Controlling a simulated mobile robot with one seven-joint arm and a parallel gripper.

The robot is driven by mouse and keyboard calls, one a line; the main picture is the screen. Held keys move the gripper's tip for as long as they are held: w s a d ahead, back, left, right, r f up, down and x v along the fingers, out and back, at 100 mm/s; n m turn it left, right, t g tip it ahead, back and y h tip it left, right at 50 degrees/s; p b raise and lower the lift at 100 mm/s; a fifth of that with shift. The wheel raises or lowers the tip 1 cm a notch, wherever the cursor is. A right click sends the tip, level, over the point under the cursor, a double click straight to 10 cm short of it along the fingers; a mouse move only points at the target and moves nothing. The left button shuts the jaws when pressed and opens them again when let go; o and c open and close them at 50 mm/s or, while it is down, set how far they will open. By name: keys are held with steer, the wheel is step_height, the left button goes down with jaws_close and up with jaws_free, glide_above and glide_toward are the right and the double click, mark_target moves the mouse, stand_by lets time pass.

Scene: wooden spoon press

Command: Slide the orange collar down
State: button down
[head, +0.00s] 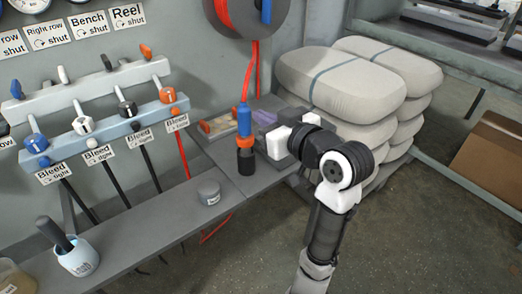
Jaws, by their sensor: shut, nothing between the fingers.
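The orange collar (245,141) is a ring around an upright fitting, between its blue upper part (244,118) and its black lower part (246,163). The fitting stands on the grey bench ledge, near its right end. My gripper (275,143) is just right of the fitting at about the collar's height, pointing left. It is shut and holds nothing. Its fingertips are small and partly hidden, so I cannot tell whether they touch the collar.
The grey ledge (160,225) bears a small grey tin (209,192) and a white cup (75,257). A bleed-valve panel (105,130) with levers is on the left. Stacked pale sacks (340,85) stand behind my arm.

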mark_target(250, 131)
steer(key=shift+g+h, duration=0.3)
steer(key=shift+g, duration=0.2)
steer(key=s+d+f, duration=0.2)
steer(key=d, duration=0.1)
steer(key=d+f, duration=0.1)
steer(key=shift+s+d, duration=0.15)
steer(key=shift+s, duration=0.25)
steer(key=x, duration=0.9)
steer(key=shift+w, duration=0.2)
steer(key=f, duration=0.3)
steer(key=shift+w+a+f, duration=0.1)
steer(key=shift+w+a, duration=0.15)
steer(key=shift+f, duration=0.55)
